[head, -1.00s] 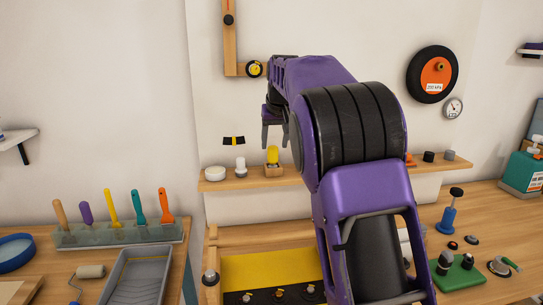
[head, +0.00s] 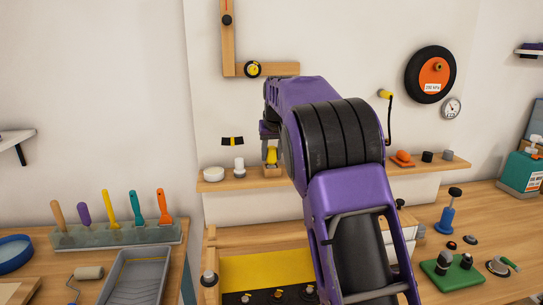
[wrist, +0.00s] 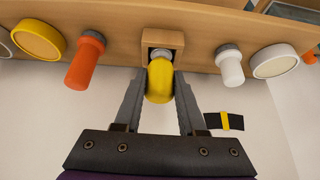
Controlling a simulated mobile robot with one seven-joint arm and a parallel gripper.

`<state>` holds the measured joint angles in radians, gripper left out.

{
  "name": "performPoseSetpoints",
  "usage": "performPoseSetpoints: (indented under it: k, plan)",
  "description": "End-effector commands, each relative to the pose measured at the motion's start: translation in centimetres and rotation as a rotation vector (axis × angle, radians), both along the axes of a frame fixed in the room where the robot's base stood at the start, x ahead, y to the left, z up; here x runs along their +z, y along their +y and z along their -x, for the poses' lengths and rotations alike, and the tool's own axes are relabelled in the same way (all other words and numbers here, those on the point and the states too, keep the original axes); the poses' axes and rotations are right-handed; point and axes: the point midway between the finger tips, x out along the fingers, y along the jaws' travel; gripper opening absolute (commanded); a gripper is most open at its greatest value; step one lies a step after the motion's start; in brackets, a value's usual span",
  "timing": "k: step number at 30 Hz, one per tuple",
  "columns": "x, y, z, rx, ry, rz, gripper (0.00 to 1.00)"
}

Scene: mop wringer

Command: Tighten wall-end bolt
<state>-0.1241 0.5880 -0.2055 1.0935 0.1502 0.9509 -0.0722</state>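A yellow knob (head: 271,156) with a grey collar sits in a small wooden block (head: 272,172) on the wall shelf. In the wrist view my gripper (wrist: 160,76) is open, with one finger on each side of the yellow knob (wrist: 160,84). The fingertips are level with it and very close; whether they touch it I cannot tell. In the head view my gripper (head: 269,150) is partly covered by my arm. Nothing shows plainly as the wall-end bolt. A yellow panel (head: 262,268) with several dark knobs below it lies on the bench, partly behind my arm.
The wooden shelf (head: 230,183) also carries a white disc (head: 214,174), a white-topped peg (head: 239,165) and an orange knob (wrist: 86,55). A crank with a yellow handle (head: 385,94) is on the wall. A black strip with a yellow band (head: 232,141) is left of my gripper.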

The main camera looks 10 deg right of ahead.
Motion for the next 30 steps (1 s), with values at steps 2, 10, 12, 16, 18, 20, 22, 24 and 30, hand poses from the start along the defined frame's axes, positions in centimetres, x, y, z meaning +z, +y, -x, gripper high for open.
performPoseSetpoints:
  k: [2,10,12,16,18,20,22,24,30]
  plan:
    - [0.0,0.0,0.0,0.000,0.000,0.000,0.18]
    - [0.1,0.0,0.0,0.000,-0.001,0.000,0.00]
    - [0.3,0.0,0.0,0.000,-0.001,0.000,0.00]
    - [0.9,0.0,0.0,0.000,-0.003,0.000,0.00]
    - [1.3,0.0,-0.1,0.000,-0.003,0.000,0.00]
    - [1.5,0.0,0.0,0.000,-0.002,0.000,0.00]
    - [1.9,0.0,0.0,0.000,-0.001,0.000,0.00]
    - [2.3,0.0,0.0,0.000,-0.002,0.000,0.00]
    - [3.2,0.0,0.0,0.000,-0.002,0.000,0.00]
